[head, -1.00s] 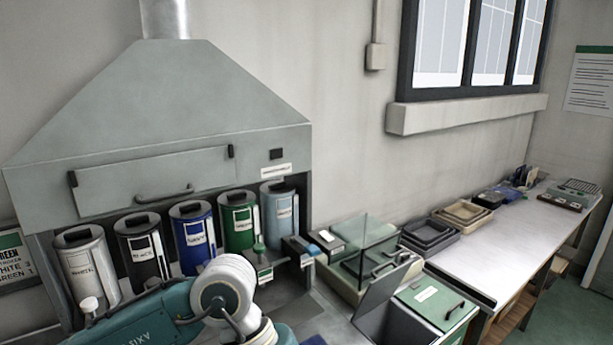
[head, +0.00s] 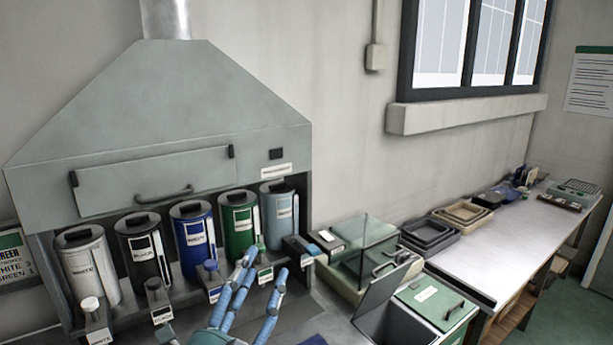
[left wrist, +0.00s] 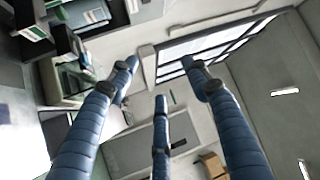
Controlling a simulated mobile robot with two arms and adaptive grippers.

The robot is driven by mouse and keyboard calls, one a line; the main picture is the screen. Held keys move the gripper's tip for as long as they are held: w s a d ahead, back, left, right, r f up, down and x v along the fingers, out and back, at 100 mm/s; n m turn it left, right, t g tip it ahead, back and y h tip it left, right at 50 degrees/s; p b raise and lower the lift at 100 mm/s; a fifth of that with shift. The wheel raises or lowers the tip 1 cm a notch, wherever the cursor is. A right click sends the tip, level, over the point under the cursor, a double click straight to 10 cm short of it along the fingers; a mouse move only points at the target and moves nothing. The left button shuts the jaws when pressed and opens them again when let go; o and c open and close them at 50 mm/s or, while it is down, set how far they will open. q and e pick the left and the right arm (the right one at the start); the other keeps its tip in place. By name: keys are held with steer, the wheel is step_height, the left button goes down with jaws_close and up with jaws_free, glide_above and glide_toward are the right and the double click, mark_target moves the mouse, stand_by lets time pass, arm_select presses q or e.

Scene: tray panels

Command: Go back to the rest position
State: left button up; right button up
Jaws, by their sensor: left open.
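My left gripper (head: 258,283) is at the bottom middle of the head view, its blue fingers spread open and pointing up. It stands in front of the green canister (head: 238,222) and the blue canister (head: 193,235), with nothing between the fingers. In the left wrist view the three blue fingers of this gripper (left wrist: 160,85) are spread apart and empty, with the room and window beyond them. My right gripper is not in view.
A row of canisters, from white (head: 88,268) to light blue (head: 280,212), stands under a grey hood (head: 165,110). Right of them are a glass-sided box (head: 345,282) and a green-lidded bin (head: 432,300). The long bench (head: 490,250) has trays and a bare middle.

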arm_select(q)
steer(key=s+a+f+n+g+y, duration=0.2)
steer(key=a+f+n+g, duration=0.1)
steer(key=f, duration=0.5)
steer(key=s+a+f+n+g+y, duration=0.2)
steer(key=s+a+f+n, duration=0.15)
steer(key=f, duration=0.45)
steer(key=s+a+f+n+g+y, duration=0.1)
steer(key=a+f+n+g+y, duration=0.2)
steer(key=f, duration=0.5)
steer(key=s+a+f+n+g+h, duration=0.1)
steer(key=s+f+n+g, duration=0.2)
steer(key=s+f+g, duration=0.55)
steer(key=s+a+f+n+g, duration=0.15)
steer(key=s+f+n, duration=0.3)
steer(key=s, duration=0.85)
step_height(320, 180, down, 30)
steer(key=m+b, duration=0.1)
steer(key=b, duration=0.4)
steer(key=s+a+f+b, duration=0.1)
steer(key=s+f+b, duration=0.1)
steer(key=s+f, duration=0.7)
steer(key=s+a+f+g+b, duration=0.1)
steer(key=s+a+f+b, duration=0.1)
steer(key=s+f, duration=0.7)
step_height(320, 180, down, 5)
steer(key=shift+s+a+f+m+b, duration=0.1)
steer(key=shift+s+a+m+b, duration=0.15)
steer(key=shift+b, duration=0.25)
